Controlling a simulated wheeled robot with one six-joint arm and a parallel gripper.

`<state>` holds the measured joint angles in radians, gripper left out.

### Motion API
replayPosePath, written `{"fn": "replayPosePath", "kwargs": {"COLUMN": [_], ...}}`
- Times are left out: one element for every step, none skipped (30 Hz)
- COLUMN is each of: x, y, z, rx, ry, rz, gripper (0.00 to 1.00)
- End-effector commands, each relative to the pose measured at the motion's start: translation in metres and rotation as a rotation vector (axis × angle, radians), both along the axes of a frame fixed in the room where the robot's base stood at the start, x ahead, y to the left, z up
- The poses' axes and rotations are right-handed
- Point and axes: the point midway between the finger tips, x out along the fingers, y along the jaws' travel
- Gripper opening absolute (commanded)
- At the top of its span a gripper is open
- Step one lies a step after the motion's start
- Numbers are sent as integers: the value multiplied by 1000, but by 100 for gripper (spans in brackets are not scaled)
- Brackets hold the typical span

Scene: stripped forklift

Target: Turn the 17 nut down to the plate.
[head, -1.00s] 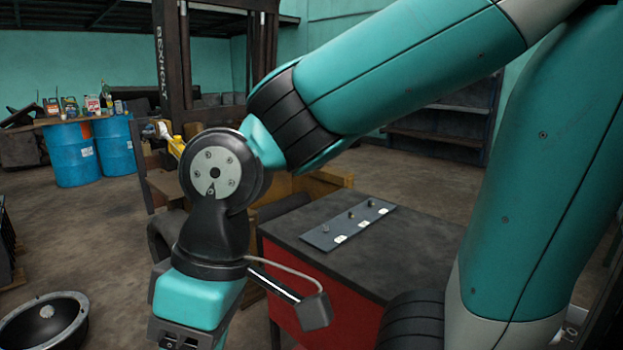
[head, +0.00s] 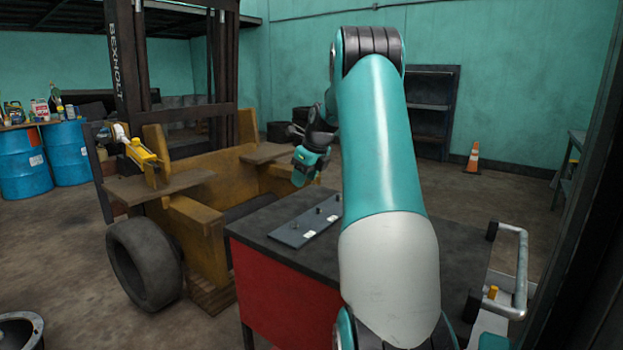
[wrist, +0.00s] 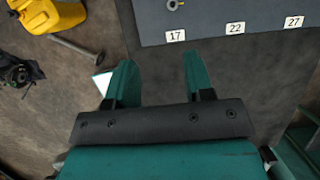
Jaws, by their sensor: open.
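The dark plate (wrist: 205,20) lies on the cart top and carries white labels 17, 22 and 27 along its near edge in the wrist view. Above label 17 the 17 nut (wrist: 173,5) shows on its stud, close to the top edge of the picture; its height above the plate is hard to judge. My gripper (wrist: 158,66) is open and empty, with its two teal fingers apart, below the labels in the picture. In the head view the plate (head: 291,231) bears several small studs, and my wrist hangs beyond it; the fingers are not clear there.
The dark-topped red cart (head: 275,285) has a rail handle (head: 520,275) at right. The stripped forklift (head: 200,235) stands close behind and left of the cart. Blue drums (head: 22,165) stand far left, and an orange cone (head: 473,157) stands at the back right.

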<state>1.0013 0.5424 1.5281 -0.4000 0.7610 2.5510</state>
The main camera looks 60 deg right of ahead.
Motion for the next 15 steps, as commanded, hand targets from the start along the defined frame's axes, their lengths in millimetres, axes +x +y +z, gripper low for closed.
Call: {"fn": "replayPosePath", "kwargs": {"x": [-6, -8, -9, -10, -9, -8, -6, -5, -2, 0, 2, 5, 7, 10, 13], "y": [-11, -14, -18, -19, -20, -21, -21, -21, -21, -21, -21, -22, -23, -23, -23], "z": [-2, -4, -6, -7, -9, -13, -16, -20, -26, -31, -36, -44, -50, -56, -63], "rx": [11, 15, 22, 24, 25, 25, 26, 28, 27, 27, 28, 28, 28, 28, 27], "ry": [-4, -5, -6, -6, -7, -7, -7, -6, -6, -6, -5, -5, -5, -4, -6], "rz": [-51, -72, -94, -104, -108, -110, -110, -108, -107, -107, -107, -107, -107, -106, -104], "gripper": [48, 48, 48, 48, 48, 48, 48, 48, 48, 48, 48, 48, 48, 48, 48]}}
